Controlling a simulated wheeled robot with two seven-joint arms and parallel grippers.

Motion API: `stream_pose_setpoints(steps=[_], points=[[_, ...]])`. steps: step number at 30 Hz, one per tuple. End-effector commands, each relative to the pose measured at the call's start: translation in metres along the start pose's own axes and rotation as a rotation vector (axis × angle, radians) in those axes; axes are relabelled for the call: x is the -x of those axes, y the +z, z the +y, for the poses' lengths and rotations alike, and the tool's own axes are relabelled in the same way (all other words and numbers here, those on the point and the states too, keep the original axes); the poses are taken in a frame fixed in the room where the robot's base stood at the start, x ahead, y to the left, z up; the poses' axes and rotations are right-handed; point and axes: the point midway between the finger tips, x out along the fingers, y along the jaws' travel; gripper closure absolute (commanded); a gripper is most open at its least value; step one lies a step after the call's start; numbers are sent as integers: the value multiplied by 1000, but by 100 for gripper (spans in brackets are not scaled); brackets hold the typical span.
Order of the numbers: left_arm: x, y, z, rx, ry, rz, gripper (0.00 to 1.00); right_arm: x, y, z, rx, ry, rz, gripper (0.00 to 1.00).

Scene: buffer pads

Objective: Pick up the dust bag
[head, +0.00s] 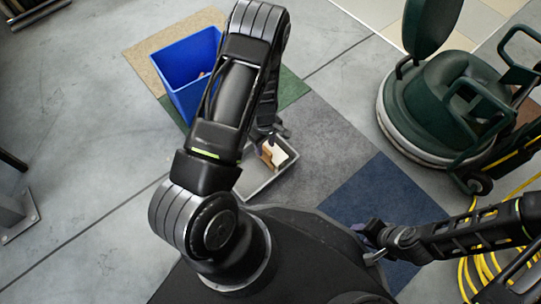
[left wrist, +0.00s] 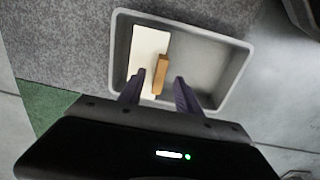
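The dust bag (head: 283,150) looks like a white piece with a tan, card-like strip, and lies in a grey tray (head: 262,188) on the floor. In the left wrist view the white part of the dust bag (left wrist: 149,48) lies at the tray's left side, with the tan strip standing out from it. My left gripper (left wrist: 158,84) is open, its fingers apart on either side of the tan strip's lower end. Whether they touch it cannot be seen. In the head view my left arm hides part of the tray. My right gripper (head: 374,243) is open and empty at the lower right.
A blue bin (head: 185,75) stands behind my left arm on coloured carpet squares. A green floor machine (head: 440,105) stands at the right, with a yellow cord (head: 480,270) below it. The grey and blue carpet right of the tray is clear.

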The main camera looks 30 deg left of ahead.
Motion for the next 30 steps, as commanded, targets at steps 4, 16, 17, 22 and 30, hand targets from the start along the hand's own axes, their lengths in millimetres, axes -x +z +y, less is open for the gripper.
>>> stream_pose_setpoints(steps=[4,16,17,22,30], points=[[-23,0,1,0,1,0,60,-12,-2,4,-1,-2,2,60],[-23,0,1,0,1,0,60,-11,-2,4,-1,-3,2,60],[-23,0,1,0,1,0,60,-11,-2,4,-1,-3,1,60],[-23,0,1,0,1,0,60,-11,-1,4,-1,-3,1,60],[-23,0,1,0,1,0,77,-11,-1,4,-1,-3,1,60]])
